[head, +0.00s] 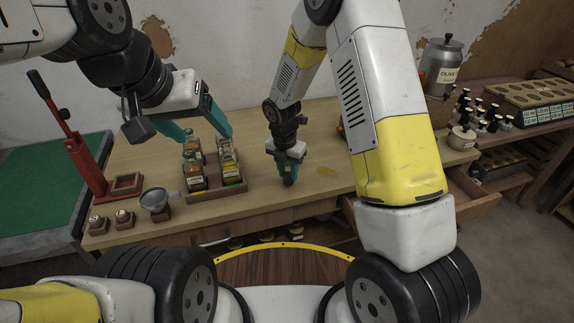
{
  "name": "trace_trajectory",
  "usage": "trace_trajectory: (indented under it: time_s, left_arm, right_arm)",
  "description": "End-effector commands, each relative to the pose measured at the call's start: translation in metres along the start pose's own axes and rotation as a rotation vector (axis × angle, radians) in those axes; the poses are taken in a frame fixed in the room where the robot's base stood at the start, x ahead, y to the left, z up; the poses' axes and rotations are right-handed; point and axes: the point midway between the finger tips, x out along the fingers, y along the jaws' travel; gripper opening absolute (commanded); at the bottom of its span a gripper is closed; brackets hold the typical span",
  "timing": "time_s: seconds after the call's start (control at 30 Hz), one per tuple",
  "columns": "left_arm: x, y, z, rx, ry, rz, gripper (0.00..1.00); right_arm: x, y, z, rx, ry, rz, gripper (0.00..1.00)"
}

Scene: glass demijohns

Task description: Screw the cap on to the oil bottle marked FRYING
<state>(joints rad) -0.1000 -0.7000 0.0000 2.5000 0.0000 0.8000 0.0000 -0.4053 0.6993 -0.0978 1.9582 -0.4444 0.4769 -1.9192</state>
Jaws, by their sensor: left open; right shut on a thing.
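Several small glass bottles with amber contents and pale labels stand in a wooden tray (217,192) on the table. One bottle (194,179) is at the tray's front left and another (230,172) at its right. The labels are too small to read, so I cannot tell which is marked FRYING. My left gripper (207,137) is open, its teal fingers spread just above and behind the bottles. My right gripper (290,182) points down over the table right of the tray. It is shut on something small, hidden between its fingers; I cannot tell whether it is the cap.
A red lever press (88,165) stands at the table's left. A funnel (156,200) and two small wooden blocks (111,220) are at the front left. A metal OLIVE canister (441,68) and dark-capped bottles (467,112) are at right.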

Motion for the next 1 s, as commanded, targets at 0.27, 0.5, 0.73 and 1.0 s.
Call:
trace_trajectory:
  time_s: [0.27,0.5,0.73,1.0]
  left_arm:
    - [0.000,0.000,0.000,0.000,0.000,0.000,0.73]
    - [0.000,0.000,0.000,0.000,0.000,0.000,0.73]
    - [0.000,0.000,0.000,0.000,0.000,0.000,0.73]
    - [0.000,0.000,0.000,0.000,0.000,0.000,0.73]
  right_arm:
    - [-0.017,0.000,0.003,0.000,-0.001,0.001,0.00]
    - [-0.030,0.000,0.005,0.000,-0.001,0.001,0.00]
    - [-0.032,0.000,0.005,0.000,-0.001,0.000,0.00]
    - [-0.039,0.006,0.003,-0.012,-0.002,0.004,0.00]
